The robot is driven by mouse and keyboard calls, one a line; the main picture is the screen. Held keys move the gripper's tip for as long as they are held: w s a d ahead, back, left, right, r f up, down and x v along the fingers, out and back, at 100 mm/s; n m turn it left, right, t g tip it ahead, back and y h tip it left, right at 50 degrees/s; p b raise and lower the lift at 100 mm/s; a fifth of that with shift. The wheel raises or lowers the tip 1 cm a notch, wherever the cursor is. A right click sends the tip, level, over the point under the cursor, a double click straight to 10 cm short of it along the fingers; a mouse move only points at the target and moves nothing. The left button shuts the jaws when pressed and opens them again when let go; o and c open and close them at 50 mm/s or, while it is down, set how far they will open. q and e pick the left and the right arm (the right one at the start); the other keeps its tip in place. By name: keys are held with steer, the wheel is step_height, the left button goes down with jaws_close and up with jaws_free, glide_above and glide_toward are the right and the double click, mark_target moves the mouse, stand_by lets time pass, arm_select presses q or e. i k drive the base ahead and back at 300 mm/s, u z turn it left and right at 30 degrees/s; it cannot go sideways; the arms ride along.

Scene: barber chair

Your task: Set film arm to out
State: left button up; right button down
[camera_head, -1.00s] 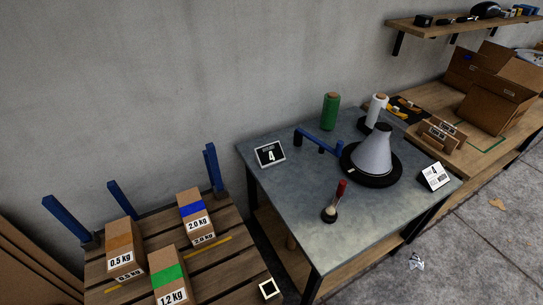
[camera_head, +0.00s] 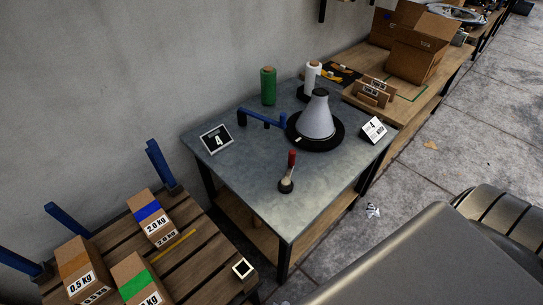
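The blue film arm (camera_head: 262,118) stands on the grey-topped table, with its bar running from a post at the left toward the turntable. The black round turntable (camera_head: 335,143) carries a grey cone (camera_head: 316,118), close to the right end of the bar. I cannot tell whether the arm's end touches the turntable. A lever with a red handle (camera_head: 291,159) stands on a dark base at the front of the table. Neither of my grippers shows in the head view.
A green roll (camera_head: 268,86) and a white roll (camera_head: 312,76) stand at the table's back. A sign marked 4 (camera_head: 216,139) sits at the left. A pallet with boxes (camera_head: 152,217) is at lower left. A large grey surface (camera_head: 400,262) fills the lower right.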

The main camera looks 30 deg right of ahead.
mark_target(283, 124)
steer(key=u, duration=1.9)
steer(key=k, duration=2.75)
steer(key=z, duration=1.4)
steer(key=i, duration=1)
steer(key=z, duration=0.05)
